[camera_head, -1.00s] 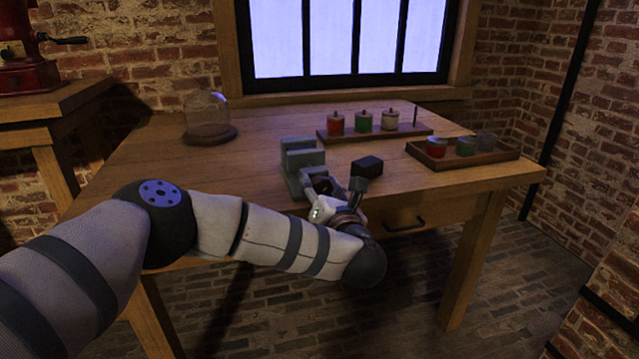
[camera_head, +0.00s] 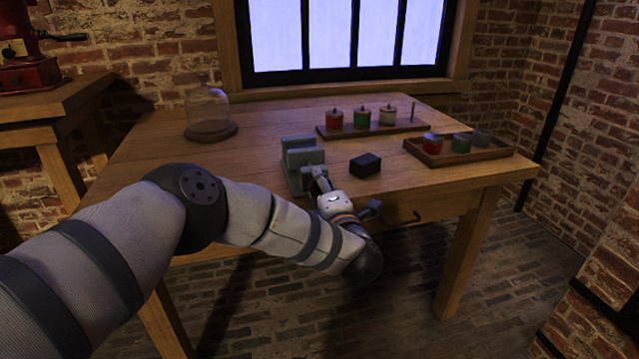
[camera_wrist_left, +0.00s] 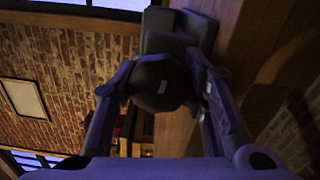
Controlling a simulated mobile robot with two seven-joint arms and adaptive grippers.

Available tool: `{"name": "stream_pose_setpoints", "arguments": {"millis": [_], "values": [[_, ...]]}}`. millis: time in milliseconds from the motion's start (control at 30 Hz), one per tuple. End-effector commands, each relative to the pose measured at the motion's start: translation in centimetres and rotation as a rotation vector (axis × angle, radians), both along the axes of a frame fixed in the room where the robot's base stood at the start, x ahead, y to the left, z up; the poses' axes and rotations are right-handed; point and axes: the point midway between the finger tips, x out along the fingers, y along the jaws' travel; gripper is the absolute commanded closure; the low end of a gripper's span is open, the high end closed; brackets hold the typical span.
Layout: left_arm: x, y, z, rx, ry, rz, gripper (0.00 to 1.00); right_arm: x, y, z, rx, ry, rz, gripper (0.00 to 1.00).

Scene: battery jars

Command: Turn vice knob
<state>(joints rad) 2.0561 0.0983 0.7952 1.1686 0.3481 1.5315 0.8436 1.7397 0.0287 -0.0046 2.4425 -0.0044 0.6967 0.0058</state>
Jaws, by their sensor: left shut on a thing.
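The grey-green vice (camera_head: 300,158) stands at the front edge of the wooden table, and its body also shows at the top of the left wrist view (camera_wrist_left: 178,32). Its dark round knob (camera_wrist_left: 158,82), with a small pale mark on its face, sits between the two fingers of my left gripper (camera_head: 318,184). The fingers touch the knob from both sides and are shut on it. In the head view the knob is hidden by my gripper. My right gripper is in neither view.
A black block (camera_head: 366,165) lies right of the vice. Behind it, a wooden rack (camera_head: 345,135) holds lidded jars. A tray (camera_head: 480,155) with more jars is at the right. A glass dome (camera_head: 208,110) stands at the back left. The left tabletop is clear.

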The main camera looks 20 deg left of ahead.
Motion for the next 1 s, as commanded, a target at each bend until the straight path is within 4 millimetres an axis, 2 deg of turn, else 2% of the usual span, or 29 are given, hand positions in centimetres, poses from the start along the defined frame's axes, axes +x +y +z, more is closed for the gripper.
{"name": "stream_pose_setpoints", "arguments": {"millis": [1000], "values": [[0.0,0.0,0.1,0.798,0.538,0.002,0.89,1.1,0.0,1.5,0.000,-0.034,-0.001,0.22]]}}
